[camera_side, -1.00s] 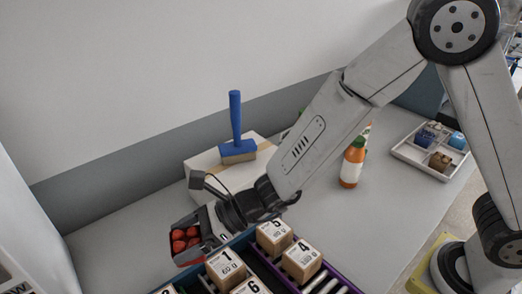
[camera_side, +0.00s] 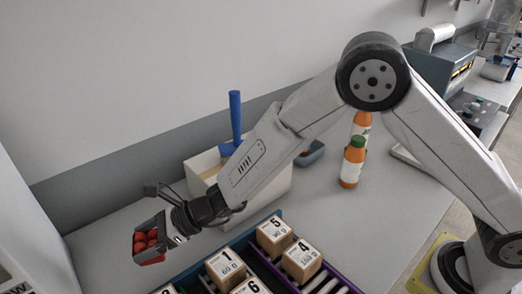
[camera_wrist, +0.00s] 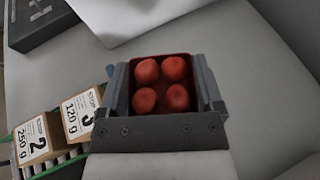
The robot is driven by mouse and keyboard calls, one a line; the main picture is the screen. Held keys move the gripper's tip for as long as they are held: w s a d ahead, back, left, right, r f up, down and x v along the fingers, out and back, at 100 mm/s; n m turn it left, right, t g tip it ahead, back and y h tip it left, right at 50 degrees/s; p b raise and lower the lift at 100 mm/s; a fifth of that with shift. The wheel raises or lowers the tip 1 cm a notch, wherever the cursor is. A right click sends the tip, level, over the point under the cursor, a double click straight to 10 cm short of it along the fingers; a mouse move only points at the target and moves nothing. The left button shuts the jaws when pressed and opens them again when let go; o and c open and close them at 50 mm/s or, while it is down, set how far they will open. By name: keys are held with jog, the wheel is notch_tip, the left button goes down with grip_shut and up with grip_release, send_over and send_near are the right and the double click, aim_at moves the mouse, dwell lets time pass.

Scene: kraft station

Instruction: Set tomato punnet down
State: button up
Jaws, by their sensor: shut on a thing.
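The tomato punnet (camera_side: 149,258) is a small dark red tray holding several red tomatoes. My gripper (camera_side: 160,236) is shut on it in the side view, at the lower left. In the wrist view the punnet (camera_wrist: 161,58) sits between the two grey jaws of my gripper (camera_wrist: 163,88), with the tomatoes facing the camera. In the side view the punnet looks tilted. Whether its underside touches the grey table (camera_side: 100,225) cannot be told.
Numbered cardboard cubes (camera_side: 275,233) sit in a roller rack right of my gripper. A white carton (camera_side: 270,184) with a blue-handled tool (camera_side: 235,115) stands behind my arm. Orange bottles (camera_side: 352,163) and a blue-grey bowl (camera_side: 310,153) stand farther right. The table left of the punnet is clear.

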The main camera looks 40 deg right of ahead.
jog(key=w+f, duration=0.1)
jog(key=w+a+f, duration=0.1)
jog(key=f, duration=0.1)
jog(key=w+a+f, duration=0.1)
jog(key=f, duration=0.1)
jog(key=shift+w+a, duration=0.15)
jog(key=shift+w, duration=0.05)
jog(key=shift+f, duration=0.1)
jog(key=shift+w+a+f, duration=0.1)
jog(key=shift+f, duration=0.05)
jog(key=shift+w+f, duration=0.1)
jog(key=shift+f, duration=1.5)
jog(key=shift+f, duration=0.1)
jog(key=o, duration=1)
jog(key=shift+o, duration=0.2)
